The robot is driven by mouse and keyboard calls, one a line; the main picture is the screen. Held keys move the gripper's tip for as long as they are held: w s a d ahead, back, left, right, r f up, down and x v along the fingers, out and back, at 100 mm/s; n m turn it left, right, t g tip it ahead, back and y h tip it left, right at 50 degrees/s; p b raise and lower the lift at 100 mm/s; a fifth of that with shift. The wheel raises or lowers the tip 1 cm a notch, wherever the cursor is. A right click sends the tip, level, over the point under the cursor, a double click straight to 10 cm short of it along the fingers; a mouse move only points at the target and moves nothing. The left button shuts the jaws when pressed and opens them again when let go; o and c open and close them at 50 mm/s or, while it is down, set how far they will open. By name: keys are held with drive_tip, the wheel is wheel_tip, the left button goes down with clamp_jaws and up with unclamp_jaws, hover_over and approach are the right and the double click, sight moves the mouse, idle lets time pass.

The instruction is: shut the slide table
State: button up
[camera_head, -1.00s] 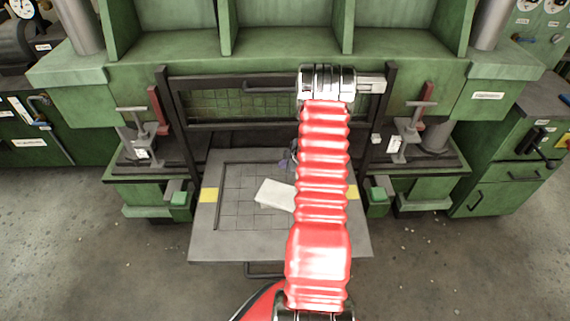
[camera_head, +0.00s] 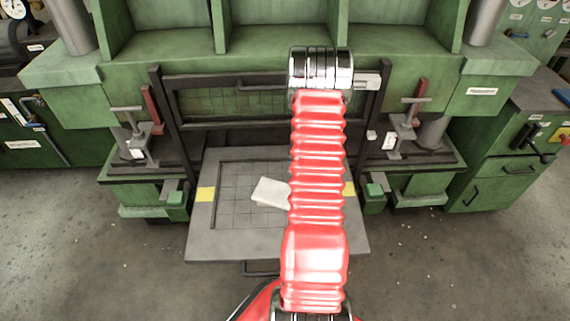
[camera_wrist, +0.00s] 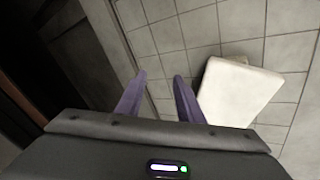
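The slide table (camera_head: 230,243) is a grey plate that sticks out from the front of the green press, with a gridded area and yellow marks at its sides. A handle bar (camera_head: 262,270) shows below its front edge, partly behind my arm. A white block (camera_head: 268,192) lies on the grid; it also shows in the wrist view (camera_wrist: 238,92), right of my fingers. My gripper (camera_wrist: 160,82) has two purple fingers, apart with nothing between them, above the gridded surface. In the head view my red arm hides the gripper.
A dark-framed mesh guard (camera_head: 225,103) with a handle is raised behind the table. Clamps (camera_head: 398,135) stand on both sides of the press opening. A green cabinet (camera_head: 500,180) stands at the right. The floor in front is clear.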

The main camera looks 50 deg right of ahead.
drive_tip(key=s+a+r+m+g, duration=0.2)
drive_tip(key=a+r+m, duration=0.1)
drive_tip(key=a+r, duration=0.5)
drive_tip(key=s+a+r+m+g, duration=0.25)
drive_tip(key=a+r, duration=0.35)
drive_tip(key=r, duration=0.4)
drive_tip(key=s+a+r+t+y, duration=0.1)
drive_tip(key=s+a+r+t, duration=0.1)
drive_tip(key=a+r, duration=0.5)
drive_tip(key=s+a+r+n+t+y, duration=0.1)
drive_tip(key=a+r, duration=0.6)
drive_tip(key=a, duration=1)
drive_tip(key=s+a+r+n+t+y, duration=0.1)
drive_tip(key=s+a+r+t, duration=0.2)
drive_tip(key=a+r, duration=0.4)
drive_tip(key=s+a, duration=0.1)
drive_tip(key=a, duration=0.4)
drive_tip(key=shift+s+a+r+y, duration=0.2)
drive_tip(key=shift+y, duration=0.1)
